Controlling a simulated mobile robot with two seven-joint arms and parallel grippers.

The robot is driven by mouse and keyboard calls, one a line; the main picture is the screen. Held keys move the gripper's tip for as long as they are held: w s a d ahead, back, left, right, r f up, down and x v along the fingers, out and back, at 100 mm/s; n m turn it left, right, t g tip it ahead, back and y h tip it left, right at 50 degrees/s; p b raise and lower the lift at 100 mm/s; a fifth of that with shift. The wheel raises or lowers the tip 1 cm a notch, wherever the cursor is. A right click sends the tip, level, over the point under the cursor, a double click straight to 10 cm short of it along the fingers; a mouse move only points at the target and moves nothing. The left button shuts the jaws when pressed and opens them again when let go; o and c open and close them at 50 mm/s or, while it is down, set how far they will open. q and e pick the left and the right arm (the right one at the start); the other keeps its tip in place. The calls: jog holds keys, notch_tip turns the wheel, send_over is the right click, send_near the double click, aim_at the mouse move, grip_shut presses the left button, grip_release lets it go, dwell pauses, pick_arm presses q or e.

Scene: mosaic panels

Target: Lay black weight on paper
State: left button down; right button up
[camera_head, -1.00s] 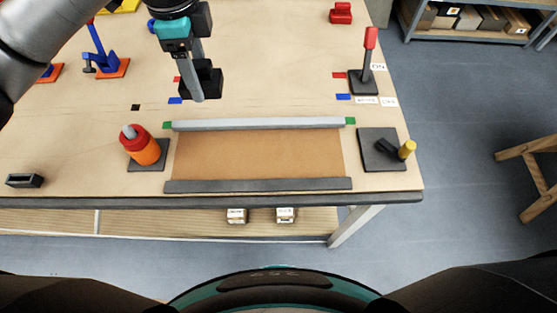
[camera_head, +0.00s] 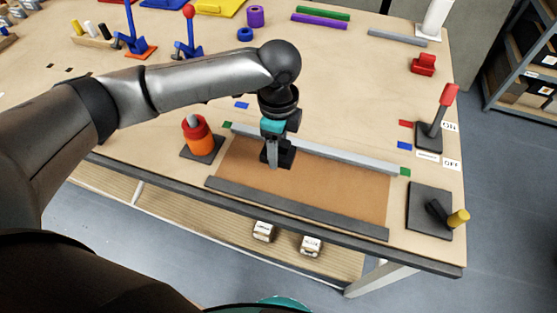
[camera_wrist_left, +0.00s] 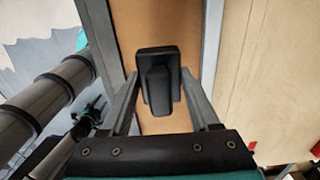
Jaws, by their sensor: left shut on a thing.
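My left gripper (camera_head: 274,158) is shut on the black weight (camera_head: 287,157), over the left-back part of the brown paper (camera_head: 325,185). In the left wrist view the weight (camera_wrist_left: 158,62) shows between the two fingers, with a wide block and a narrower grip part, and brown paper (camera_wrist_left: 150,22) behind it. I cannot tell whether the weight touches the paper. The paper lies flat between a light grey bar (camera_head: 330,155) at its back edge and a dark grey bar (camera_head: 300,209) at its front edge. My right gripper is not in view.
An orange and red cylinder (camera_head: 201,141) stands on a dark plate left of the paper. Right of it are a dark plate with a yellow-tipped lever (camera_head: 458,218) and a red-handled switch (camera_head: 446,97). The paper's right part is clear.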

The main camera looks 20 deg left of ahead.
aim_at(278, 171)
pick_arm(q)
jog(key=shift+d+f, duration=0.1)
jog(key=shift+f, duration=0.7)
jog(key=shift+w+f, duration=0.1)
jog(key=shift+f, duration=1.65)
jog(key=shift+f, duration=0.15)
jog(key=shift+c, duration=0.6)
grip_release()
notch_tip(278, 171, up, 12)
jog(key=shift+r, duration=0.15)
